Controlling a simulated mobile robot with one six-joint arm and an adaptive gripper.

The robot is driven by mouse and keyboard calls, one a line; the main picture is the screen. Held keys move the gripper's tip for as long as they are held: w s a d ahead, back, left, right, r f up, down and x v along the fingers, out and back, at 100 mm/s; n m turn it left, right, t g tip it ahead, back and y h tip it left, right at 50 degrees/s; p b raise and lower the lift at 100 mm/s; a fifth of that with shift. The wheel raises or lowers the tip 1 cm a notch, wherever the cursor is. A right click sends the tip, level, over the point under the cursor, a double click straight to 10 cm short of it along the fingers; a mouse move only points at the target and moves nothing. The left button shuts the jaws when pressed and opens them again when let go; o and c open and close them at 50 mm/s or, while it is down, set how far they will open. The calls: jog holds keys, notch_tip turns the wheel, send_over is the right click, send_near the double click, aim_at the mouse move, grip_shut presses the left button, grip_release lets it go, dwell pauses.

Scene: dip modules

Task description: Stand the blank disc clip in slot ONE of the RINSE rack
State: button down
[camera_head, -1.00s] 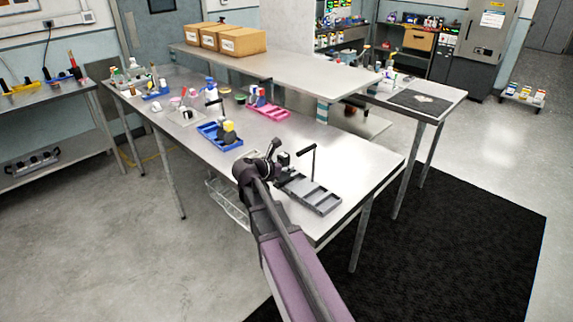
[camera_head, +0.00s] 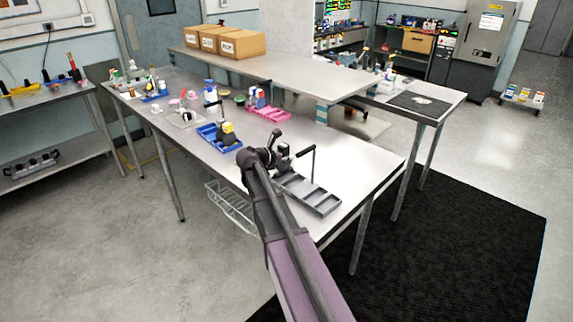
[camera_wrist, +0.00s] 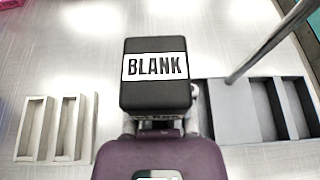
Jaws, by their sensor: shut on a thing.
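The blank disc clip (camera_wrist: 155,88) is a black block with a white "BLANK" label, seen close up in the wrist view. My gripper (camera_wrist: 160,124) is shut on it and holds it between two racks. In the head view the clip is small and dark beside my wrist. A grey rack (camera_head: 322,203) with open slots and a thin upright post lies on the table to the right of the clip; it also fills the right of the wrist view (camera_wrist: 232,110). No rack name or slot number is readable, so I cannot tell which is RINSE.
A beige slotted rack (camera_wrist: 36,128) lies left of the clip. A blue rack (camera_head: 209,133) with a yellow-and-black item and a pink rack (camera_head: 280,116) stand further back on the table. The raised shelf (camera_head: 300,78) runs along the back. The grey rack's post stands tall beside the clip.

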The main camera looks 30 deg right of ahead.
aim_at(287, 163)
jog(key=shift+w+d+f+b, duration=0.15)
jog(key=shift+w+f+b, duration=0.05)
jog(key=shift+f+b, duration=0.3)
jog(key=shift+w+d+f+b, duration=0.1)
jog(key=shift+w+f+b, duration=0.1)
jog(key=shift+f+b, duration=1.1)
jog(key=shift+f, duration=0.05)
jog(key=shift+f, duration=0.2)
jog(key=c, duration=0.5)
grip_release()
jog(key=shift+r, duration=0.1)
jog(key=shift+r, duration=0.1)
jog(key=shift+a+r, duration=0.1)
jog(key=shift+r, duration=0.05)
jog(key=p+v, duration=0.4)
jog(key=v, duration=0.8)
jog(key=shift+p, duration=0.35)
jog(key=shift+f, duration=0.2)
